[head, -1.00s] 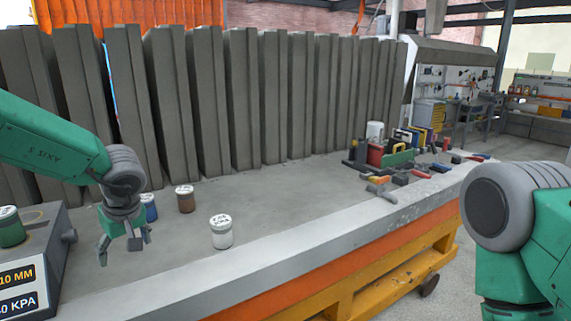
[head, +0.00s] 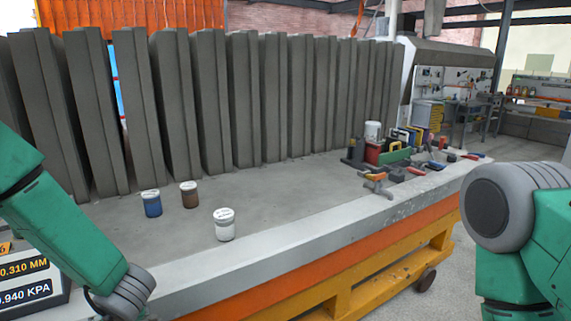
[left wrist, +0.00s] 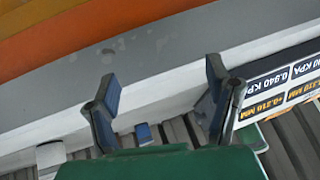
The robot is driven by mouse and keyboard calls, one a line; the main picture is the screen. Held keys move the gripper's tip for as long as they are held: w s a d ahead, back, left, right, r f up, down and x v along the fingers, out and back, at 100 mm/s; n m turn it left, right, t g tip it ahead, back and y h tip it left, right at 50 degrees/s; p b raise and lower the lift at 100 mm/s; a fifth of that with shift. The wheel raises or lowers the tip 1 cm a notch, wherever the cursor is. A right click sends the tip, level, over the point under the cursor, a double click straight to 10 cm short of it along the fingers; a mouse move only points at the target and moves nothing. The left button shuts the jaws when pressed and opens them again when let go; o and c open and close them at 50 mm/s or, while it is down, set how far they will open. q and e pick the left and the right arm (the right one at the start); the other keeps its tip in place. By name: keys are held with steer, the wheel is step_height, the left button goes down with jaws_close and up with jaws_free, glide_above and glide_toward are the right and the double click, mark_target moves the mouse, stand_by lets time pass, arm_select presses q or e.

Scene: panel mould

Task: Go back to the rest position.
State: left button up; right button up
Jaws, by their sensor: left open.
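My left arm comes in from the left in the head view and bends down to the bottom edge, where its gripper is cut off. The left wrist view shows my left gripper (left wrist: 161,75) with its fingers spread and nothing between them. The bench (head: 290,228) has a blue jar (head: 151,204), a brown jar (head: 189,196) and a white jar (head: 224,226) standing upright on it, apart from the gripper. My right arm is at the right edge of the head view, and its gripper is out of view.
A box with a readout panel (head: 25,282) is at the lower left, partly behind my left arm; it also shows in the left wrist view (left wrist: 285,85). Grey upright panels (head: 245,100) line the bench's back. Tools and clamps (head: 395,160) lie at its right end.

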arm_select(q)
steer(key=s+d+f+m+h, duration=0.2)
steer(key=s+f, duration=0.3)
steer(key=s, duration=0.2)
steer(key=s+d+f+m+h, duration=0.1)
steer(key=s+d+f+m, duration=0.15)
steer(key=s+f, duration=0.4)
steer(key=s+d+f+m+g+h, duration=0.1)
steer(key=s+g, duration=0.1)
steer(key=s, duration=0.6)
steer(key=s+d+f+m+g+h, duration=0.1)
steer(key=s+h, duration=0.1)
steer(key=s, duration=0.6)
steer(key=shift+s+d+g, duration=0.4)
steer(key=shift+m, duration=0.25)
